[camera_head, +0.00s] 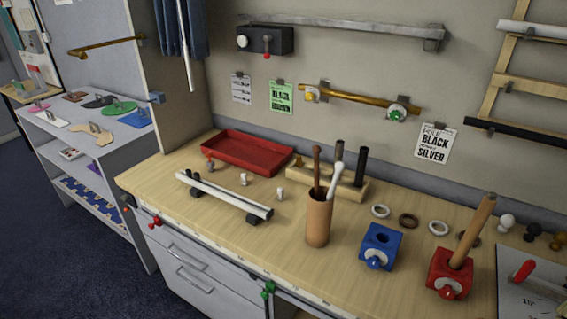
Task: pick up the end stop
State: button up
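I cannot tell for certain which piece is the end stop. Small loose pieces stand on the wooden bench top: a brownish piece (209,165) in front of the red tray, a white piece (243,179) to its right, and another white piece (280,194) further right. At the right end are rounded knobs: a white knob (506,222), a dark knob (532,231) and a brass-coloured knob (559,240). My gripper is not in view.
A red tray (240,163), a white rod on supports (225,194), a brown cup of rods (318,222), a blue block (381,246) and a red block with a wooden rod (450,274) stand on the bench (160,180). Several rings lie at right. A grey shelf (65,125) stands left.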

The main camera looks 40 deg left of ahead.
aim_at(211, 165)
jog(key=z, duration=0.4)
jog(key=k, duration=1.25)
jog(key=u, duration=2.2)
jog(key=i, duration=0.5)
